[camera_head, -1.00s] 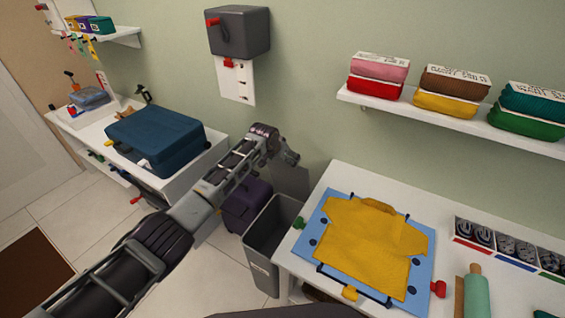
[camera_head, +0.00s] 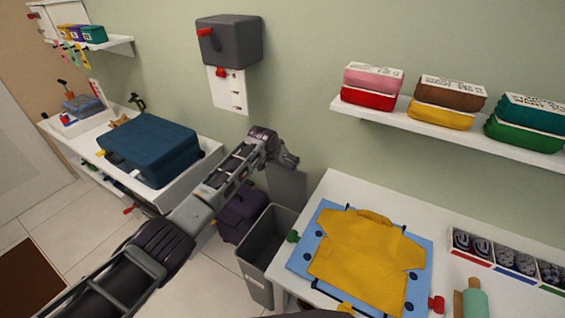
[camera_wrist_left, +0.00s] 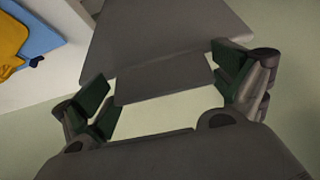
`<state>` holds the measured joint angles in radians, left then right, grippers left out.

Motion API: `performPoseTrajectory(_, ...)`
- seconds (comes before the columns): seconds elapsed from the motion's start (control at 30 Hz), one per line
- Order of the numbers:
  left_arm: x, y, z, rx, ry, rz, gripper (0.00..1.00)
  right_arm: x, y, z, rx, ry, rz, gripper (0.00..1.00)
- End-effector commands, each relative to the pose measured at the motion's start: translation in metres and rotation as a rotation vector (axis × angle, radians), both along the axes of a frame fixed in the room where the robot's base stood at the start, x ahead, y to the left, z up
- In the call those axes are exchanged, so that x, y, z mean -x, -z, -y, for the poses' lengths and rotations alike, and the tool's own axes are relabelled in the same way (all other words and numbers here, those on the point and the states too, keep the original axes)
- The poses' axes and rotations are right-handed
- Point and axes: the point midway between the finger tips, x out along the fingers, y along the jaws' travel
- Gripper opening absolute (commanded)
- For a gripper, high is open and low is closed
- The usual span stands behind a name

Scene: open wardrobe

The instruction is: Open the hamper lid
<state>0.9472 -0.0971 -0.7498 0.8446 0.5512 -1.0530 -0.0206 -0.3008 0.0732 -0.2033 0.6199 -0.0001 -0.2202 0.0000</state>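The hamper is a tall grey bin (camera_head: 258,267) standing between the two tables, with its dark inside showing. Its grey lid (camera_head: 287,186) stands raised, roughly upright, at the wall side of the bin. My left gripper (camera_head: 290,161) is at the lid's top edge. In the left wrist view, the grey lid (camera_wrist_left: 165,25) fills the upper middle, and its narrower tab (camera_wrist_left: 163,78) lies between the widely spread fingers of the left gripper (camera_wrist_left: 165,95). The fingers look open; I cannot tell whether either touches the lid. My right gripper is not in view.
A purple box (camera_head: 240,212) stands left of the hamper. A white table (camera_head: 330,185) with a yellow shirt (camera_head: 365,255) on a blue board is close on the right. A blue suitcase (camera_head: 150,148) lies on the left table. A grey wall box (camera_head: 230,40) hangs above.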

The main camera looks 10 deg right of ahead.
Motion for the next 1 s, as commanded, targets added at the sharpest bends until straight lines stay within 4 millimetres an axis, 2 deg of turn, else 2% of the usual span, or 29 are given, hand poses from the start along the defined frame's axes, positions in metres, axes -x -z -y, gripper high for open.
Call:
performPoseTrajectory(0.3, 0.001, 0.001, -0.001, -0.001, -0.001, -0.003, 1.00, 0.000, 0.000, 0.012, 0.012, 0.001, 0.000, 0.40)
performPoseTrajectory(0.57, 0.002, -0.001, -0.002, -0.002, -0.001, -0.004, 1.00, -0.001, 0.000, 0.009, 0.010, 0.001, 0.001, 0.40)
performPoseTrajectory(1.0, 0.013, -0.021, -0.010, -0.002, -0.001, -0.004, 1.00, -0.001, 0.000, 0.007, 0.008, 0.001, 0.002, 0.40)
